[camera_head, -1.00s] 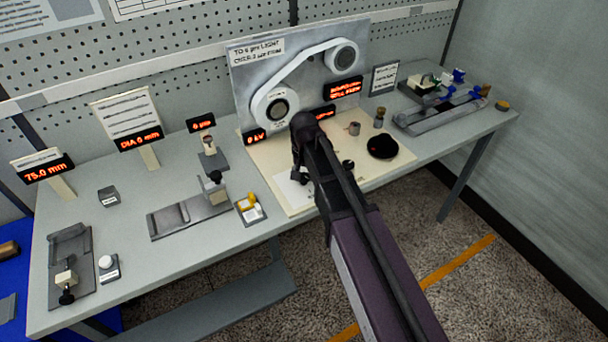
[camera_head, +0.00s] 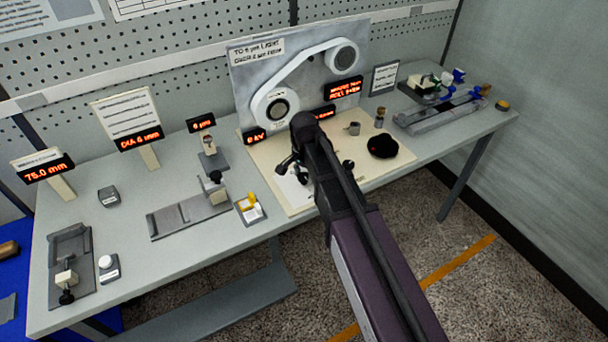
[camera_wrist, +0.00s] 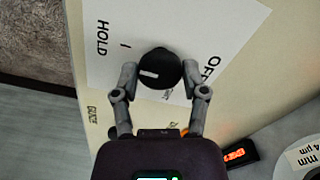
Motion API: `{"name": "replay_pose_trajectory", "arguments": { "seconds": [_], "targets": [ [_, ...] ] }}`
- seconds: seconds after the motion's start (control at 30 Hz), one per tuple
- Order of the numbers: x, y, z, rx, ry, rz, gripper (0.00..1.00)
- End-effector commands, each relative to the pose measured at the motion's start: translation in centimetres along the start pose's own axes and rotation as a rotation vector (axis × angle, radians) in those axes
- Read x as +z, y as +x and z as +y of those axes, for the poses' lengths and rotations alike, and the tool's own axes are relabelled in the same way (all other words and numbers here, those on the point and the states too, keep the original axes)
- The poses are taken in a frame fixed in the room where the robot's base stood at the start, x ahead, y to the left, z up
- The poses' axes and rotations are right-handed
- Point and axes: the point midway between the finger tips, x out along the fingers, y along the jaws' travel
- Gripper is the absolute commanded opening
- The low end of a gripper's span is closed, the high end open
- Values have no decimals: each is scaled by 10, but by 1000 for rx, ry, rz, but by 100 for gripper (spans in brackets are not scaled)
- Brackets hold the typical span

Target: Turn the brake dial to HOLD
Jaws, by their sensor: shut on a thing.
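The black brake dial (camera_wrist: 166,62) sits on a white card (camera_wrist: 205,45) lettered HOLD and OFF in the wrist view. A short white pointer mark on the dial points to the left of the picture. HOLD is at the upper left beside a short stroke, and OFF is at the right. My gripper (camera_wrist: 161,74) has one finger on each side of the dial and is shut on it. In the head view my gripper (camera_head: 296,167) is over the white card (camera_head: 291,193), and my arm hides much of the dial area.
A cream board (camera_head: 272,165) carries the card, a black round knob (camera_head: 383,146) and small posts. Behind it stands a grey panel (camera_head: 300,65) with a belt and pulleys. A yellow-topped block (camera_head: 250,207) and a slide fixture (camera_head: 188,217) are left of my arm.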

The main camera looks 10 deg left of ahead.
Motion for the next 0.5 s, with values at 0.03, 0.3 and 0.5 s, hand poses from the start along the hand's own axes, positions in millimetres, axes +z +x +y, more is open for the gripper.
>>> {"name": "replay_pose_trajectory", "arguments": {
  "seconds": [0.03, 0.3, 0.5],
  "targets": [
    [1, 1, 2, 4, 1, -1, 9],
    [1, 0, 2, 4, 0, 0, 90],
    [0, 0, 1, 2, -1, 0, 91]
  ]
}}
